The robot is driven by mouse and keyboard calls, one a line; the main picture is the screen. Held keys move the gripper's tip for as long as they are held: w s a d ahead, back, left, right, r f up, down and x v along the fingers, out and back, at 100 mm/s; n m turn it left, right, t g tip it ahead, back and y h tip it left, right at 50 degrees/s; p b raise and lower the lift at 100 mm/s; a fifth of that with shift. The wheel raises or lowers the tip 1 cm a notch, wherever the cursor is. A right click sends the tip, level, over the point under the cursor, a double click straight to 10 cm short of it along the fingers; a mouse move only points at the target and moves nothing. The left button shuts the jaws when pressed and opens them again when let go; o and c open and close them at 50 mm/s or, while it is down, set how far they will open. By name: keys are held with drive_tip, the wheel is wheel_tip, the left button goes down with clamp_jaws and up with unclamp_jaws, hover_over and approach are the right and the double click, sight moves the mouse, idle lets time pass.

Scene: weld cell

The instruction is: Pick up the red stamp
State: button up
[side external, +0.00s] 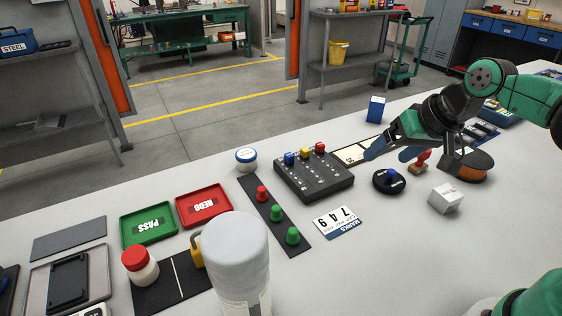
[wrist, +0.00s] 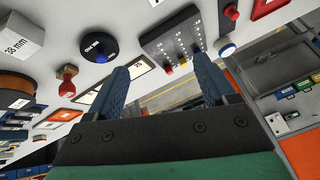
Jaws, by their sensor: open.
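The red stamp (side external: 421,160) stands on the white bench, small, with a red handle. In the wrist view the stamp (wrist: 68,80) is at the left, outside the left finger. My gripper (side external: 390,150) is open and empty, its blue fingers apart, just left of the stamp in the side view. In the wrist view the gap of my gripper (wrist: 161,66) has no stamp in it.
Near the stamp are a black round pad with a blue knob (side external: 390,177), a white box (side external: 445,199) and an orange-brown disc (side external: 477,165).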

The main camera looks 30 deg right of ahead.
drive_tip(key=w+d+m+g+y, duration=0.1)
drive_tip(key=w+d+m+y, duration=0.2)
drive_tip(key=w+d+m, duration=0.4)
drive_tip(key=m+t+y, duration=0.2)
drive_tip(key=m+y, duration=0.2)
drive_tip(key=m, duration=0.8)
hover_over(421, 160)
drive_tip(key=w+a, duration=0.2)
wheel_tip(421, 160, down, 5)
drive_tip(key=s+d+f+m, duration=0.1)
drive_tip(key=s+d+f+m+t+y, duration=0.1)
drive_tip(key=d, duration=0.1)
drive_tip(key=s+d+f+m+t, duration=0.1)
drive_tip(key=d+f+m, duration=0.1)
drive_tip(key=shift+s+d+y, duration=0.15)
drive_tip(key=shift+s+y, duration=0.25)
drive_tip(key=shift+f+t, duration=0.2)
drive_tip(key=shift+t, duration=0.1)
drive_tip(key=shift+x, duration=2.65)
drive_tip(key=shift+r, duration=0.1)
clamp_jaws()
